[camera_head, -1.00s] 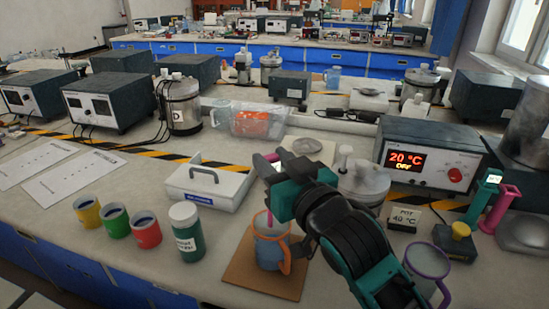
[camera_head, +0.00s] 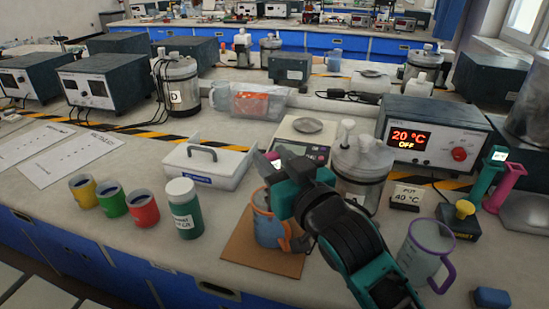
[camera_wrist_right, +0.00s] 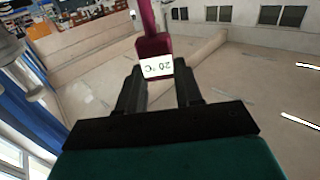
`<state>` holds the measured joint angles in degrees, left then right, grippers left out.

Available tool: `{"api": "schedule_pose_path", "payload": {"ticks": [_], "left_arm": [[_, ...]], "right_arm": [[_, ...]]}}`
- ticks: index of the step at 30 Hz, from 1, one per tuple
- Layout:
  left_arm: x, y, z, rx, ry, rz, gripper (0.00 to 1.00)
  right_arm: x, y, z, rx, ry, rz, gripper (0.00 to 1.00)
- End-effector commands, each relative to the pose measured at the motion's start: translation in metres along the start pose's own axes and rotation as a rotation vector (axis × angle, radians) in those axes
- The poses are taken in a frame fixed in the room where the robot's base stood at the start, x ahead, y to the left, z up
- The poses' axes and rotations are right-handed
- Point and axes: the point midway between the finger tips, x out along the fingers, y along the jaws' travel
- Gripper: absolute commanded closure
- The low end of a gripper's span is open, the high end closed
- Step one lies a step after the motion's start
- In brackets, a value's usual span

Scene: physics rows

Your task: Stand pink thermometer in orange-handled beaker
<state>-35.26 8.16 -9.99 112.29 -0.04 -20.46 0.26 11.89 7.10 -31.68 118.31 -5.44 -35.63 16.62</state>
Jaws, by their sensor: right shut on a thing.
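The pink thermometer shows in the right wrist view (camera_wrist_right: 153,45) with a "20 °C" label on its head. My right gripper (camera_head: 272,176) is shut on it, and a small pink part of the thermometer (camera_head: 272,156) shows beside the fingers in the head view. The blue-grey beaker (camera_head: 267,230) with an orange handle stands upright on a brown square board. The gripper is right over its rim and hides part of the opening. The thermometer's lower end is hidden, so I cannot tell how deep it sits. My left gripper is not in view.
Yellow, green and red cups (camera_head: 143,208) and a green-and-white bottle (camera_head: 184,210) stand at left. A white box (camera_head: 207,166) and a metal vessel (camera_head: 362,175) stand behind. A purple-handled beaker (camera_head: 425,250) is at right, near a yellow-knobbed block (camera_head: 460,218).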

Motion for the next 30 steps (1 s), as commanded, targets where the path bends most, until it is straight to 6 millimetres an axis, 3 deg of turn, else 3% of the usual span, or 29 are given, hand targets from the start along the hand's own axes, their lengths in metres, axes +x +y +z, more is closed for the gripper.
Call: {"api": "schedule_pose_path", "payload": {"ticks": [7,8,16,25,30], "left_arm": [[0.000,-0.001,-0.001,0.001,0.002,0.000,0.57],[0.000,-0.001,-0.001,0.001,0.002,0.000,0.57],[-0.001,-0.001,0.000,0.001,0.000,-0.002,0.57],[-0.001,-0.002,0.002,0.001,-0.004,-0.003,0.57],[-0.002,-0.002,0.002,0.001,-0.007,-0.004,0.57]], "right_arm": [[0.000,0.000,0.000,0.000,0.000,0.000,1.00],[0.000,0.000,0.000,0.000,0.000,0.000,0.63],[0.000,0.000,0.000,0.000,0.000,0.000,0.37],[-0.002,0.000,0.001,0.000,-0.001,0.000,0.35],[-0.018,0.000,0.001,0.001,-0.002,0.000,0.35]]}}
